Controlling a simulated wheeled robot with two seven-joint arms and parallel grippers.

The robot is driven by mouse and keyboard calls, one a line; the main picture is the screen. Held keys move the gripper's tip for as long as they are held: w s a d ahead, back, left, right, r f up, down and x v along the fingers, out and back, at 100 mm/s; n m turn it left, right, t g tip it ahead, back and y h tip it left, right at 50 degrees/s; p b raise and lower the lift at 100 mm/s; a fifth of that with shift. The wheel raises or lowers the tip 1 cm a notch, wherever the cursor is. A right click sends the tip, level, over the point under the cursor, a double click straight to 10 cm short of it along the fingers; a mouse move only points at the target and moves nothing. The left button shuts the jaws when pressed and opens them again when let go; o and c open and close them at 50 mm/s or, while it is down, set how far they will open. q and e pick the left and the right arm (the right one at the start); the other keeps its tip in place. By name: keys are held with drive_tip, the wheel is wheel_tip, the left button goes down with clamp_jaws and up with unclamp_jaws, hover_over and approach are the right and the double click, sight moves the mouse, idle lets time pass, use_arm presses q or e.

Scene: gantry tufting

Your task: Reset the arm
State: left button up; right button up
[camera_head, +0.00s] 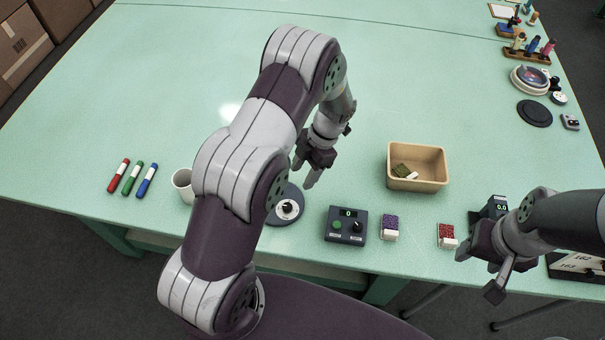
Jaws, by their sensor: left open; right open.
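My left arm reaches in from the lower left across the table. Its gripper (310,172) is open and empty above the table, just behind and to the right of a round dark device with a white centre (288,209). My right gripper (484,272) is open and empty at the lower right, near the table's front edge. It is in front of a small dark device with a display (494,206) and partly covers it. The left forearm hides part of the table and part of the round device.
A tan bin (437,184) holds a green item. A control box (345,225), purple block (390,227) and red block (447,235) stand along the front. A white mug (183,185) and three markers (133,178) are at left. The table's back middle (420,80) is clear.

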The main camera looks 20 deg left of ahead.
use_arm(q)
drive_tip(key=w+r+m+t, duration=0.3)
drive_tip(key=w+m+t, duration=0.5)
drive_tip(key=m, duration=0.4)
drive_tip(key=s+d+r+m+g+h, duration=0.2)
drive_tip(key=s+d+r+m+h, duration=0.3)
drive_tip(key=s+m, duration=0.4)
drive_tip(key=s+a+r+m+g+y+b, duration=0.1)
drive_tip(key=s+r+m, duration=0.4)
drive_tip(key=s, duration=0.7)
drive_tip(key=a+m+y, duration=0.1)
drive_tip(key=m, duration=0.1)
drive_tip(key=shift+s+a+r+m, duration=0.15)
drive_tip(key=shift+a+r+m, duration=0.05)
drive_tip(key=shift+m, duration=0.2)
